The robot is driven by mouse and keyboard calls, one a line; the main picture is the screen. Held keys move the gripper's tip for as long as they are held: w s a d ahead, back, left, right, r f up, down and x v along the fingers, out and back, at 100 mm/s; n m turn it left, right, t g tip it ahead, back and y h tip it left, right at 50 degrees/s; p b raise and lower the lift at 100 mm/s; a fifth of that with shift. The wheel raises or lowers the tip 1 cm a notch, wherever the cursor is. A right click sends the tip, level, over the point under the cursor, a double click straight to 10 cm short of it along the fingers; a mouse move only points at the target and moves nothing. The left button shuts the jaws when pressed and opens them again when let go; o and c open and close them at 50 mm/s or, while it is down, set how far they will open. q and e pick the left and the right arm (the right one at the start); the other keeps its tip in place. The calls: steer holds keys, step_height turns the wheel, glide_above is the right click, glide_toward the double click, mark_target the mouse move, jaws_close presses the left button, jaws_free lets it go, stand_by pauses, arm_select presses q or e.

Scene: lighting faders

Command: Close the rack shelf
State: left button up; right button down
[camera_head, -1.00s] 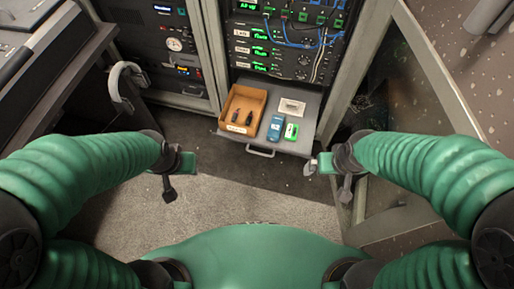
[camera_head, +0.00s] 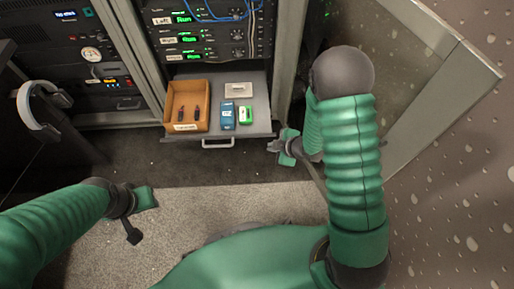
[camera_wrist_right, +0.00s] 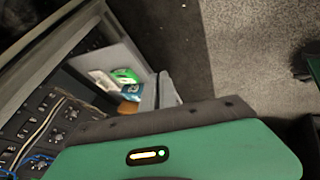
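The rack shelf (camera_head: 257,95) is a grey drawer pulled out from the rack below the lit units. Its front edge carries a handle (camera_head: 222,144). It also shows in the right wrist view (camera_wrist_right: 122,50). On it lie a brown box (camera_head: 187,127) with dark items, a blue packet (camera_head: 227,117), a green-and-white item (camera_head: 246,115) and a pale card (camera_head: 239,90). My right gripper (camera_head: 283,147) is just right of the shelf's front right corner; contact is unclear. My left gripper (camera_head: 138,215) hangs over the floor, apart from the shelf. Neither finger opening is clear.
The rack units (camera_head: 208,40) with cables stand above the shelf. An open glass-panelled door (camera_head: 440,110) stands to the right. A second rack (camera_head: 95,65) is at the left, with a curved pale handle (camera_head: 38,105) nearer. The carpet (camera_head: 225,205) before the shelf is clear.

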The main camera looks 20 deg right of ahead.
steer(key=w+a+f+b, duration=0.1)
steer(key=w+f+b, duration=0.6)
steer(key=w+f, duration=0.1)
steer(key=shift+w+a, duration=0.15)
steer(key=shift+w, duration=0.5)
steer(key=shift+f, duration=0.1)
